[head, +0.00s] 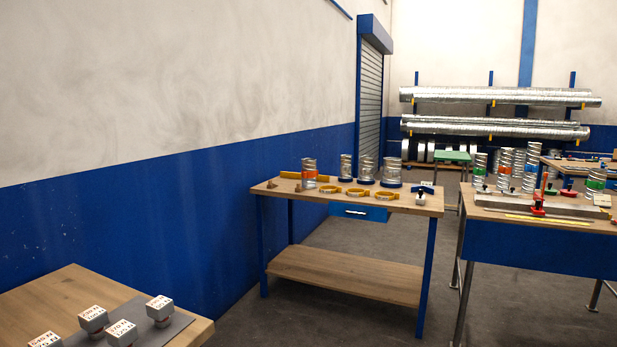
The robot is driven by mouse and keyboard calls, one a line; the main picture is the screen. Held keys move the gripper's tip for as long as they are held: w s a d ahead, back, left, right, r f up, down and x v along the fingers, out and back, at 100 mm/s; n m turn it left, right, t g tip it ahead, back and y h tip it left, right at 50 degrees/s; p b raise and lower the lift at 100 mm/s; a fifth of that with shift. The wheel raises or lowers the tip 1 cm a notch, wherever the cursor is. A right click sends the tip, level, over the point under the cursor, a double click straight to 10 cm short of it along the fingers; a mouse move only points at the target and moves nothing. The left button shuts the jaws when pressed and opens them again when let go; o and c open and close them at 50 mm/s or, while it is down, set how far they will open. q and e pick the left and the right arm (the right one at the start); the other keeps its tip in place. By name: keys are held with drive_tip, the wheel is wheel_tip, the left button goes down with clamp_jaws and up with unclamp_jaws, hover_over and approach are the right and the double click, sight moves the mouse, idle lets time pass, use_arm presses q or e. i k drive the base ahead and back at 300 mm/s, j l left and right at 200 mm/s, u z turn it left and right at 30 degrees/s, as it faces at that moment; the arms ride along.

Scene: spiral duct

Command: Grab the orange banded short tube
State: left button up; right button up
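A short silver spiral tube with an orange band (309,173) stands upright near the left end of the wooden workbench (345,199) in the middle of the head view. On the right table, a taller silver tube with orange-red bands (504,168) stands among other tubes. Neither of my grippers shows in the head view, and nothing is seen touching the orange banded short tube.
The right table (540,245) and a near-left table (190,326) with labelled blocks flank open grey floor (375,240). Long ducts (500,96) rest on a back rack.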

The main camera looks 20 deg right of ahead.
sight(310, 172)
drive_tip(key=i+l+z, duration=0.25)
drive_tip(key=i, duration=0.25)
drive_tip(key=i+l+z, duration=0.1)
drive_tip(key=i+z, duration=0.4)
drive_tip(key=i, duration=1.45)
drive_tip(key=i+u, duration=0.3)
drive_tip(key=i+l+u, duration=0.3)
drive_tip(key=i, duration=0.2)
drive_tip(key=i+l+u, duration=0.25)
drive_tip(key=i, duration=0.15)
drive_tip(key=j, duration=0.1)
